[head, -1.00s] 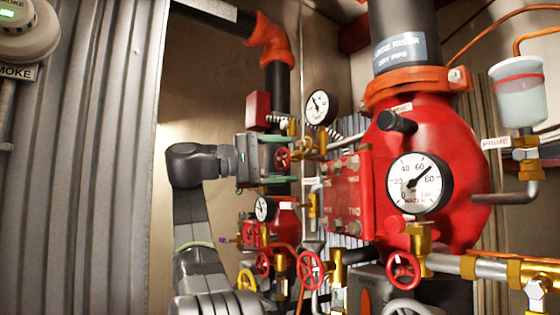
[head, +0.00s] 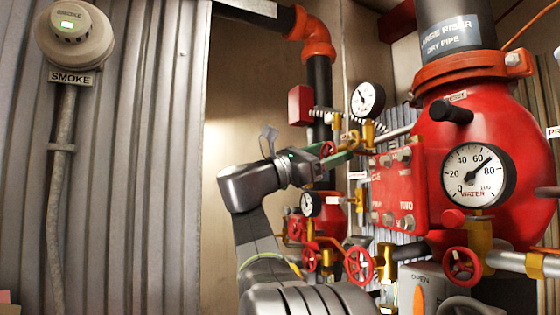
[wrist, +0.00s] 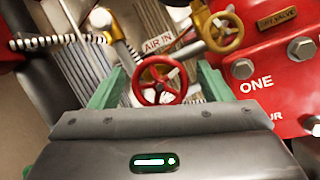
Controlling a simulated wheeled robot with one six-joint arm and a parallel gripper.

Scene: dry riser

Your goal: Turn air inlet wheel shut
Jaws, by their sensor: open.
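The air inlet wheel is a small red handwheel (wrist: 160,79) beside an "AIR IN" tag (wrist: 157,44) in the wrist view. In the head view the red wheel (head: 328,149) is small and partly covered by my gripper. My gripper (wrist: 160,70) has green fingers, which stand apart to the left and right of the wheel. The wheel shows between them, with a gap on each side in the wrist view. In the head view my gripper (head: 330,153) reaches the wheel from the left. I cannot tell whether either finger touches the rim.
A yellow handwheel (wrist: 222,32) sits close at the upper right in the wrist view. A red bolted plate (head: 398,190) and a water gauge (head: 478,175) stand right of my gripper. More red wheels (head: 359,265) are below. A corrugated wall (head: 150,150) is at left.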

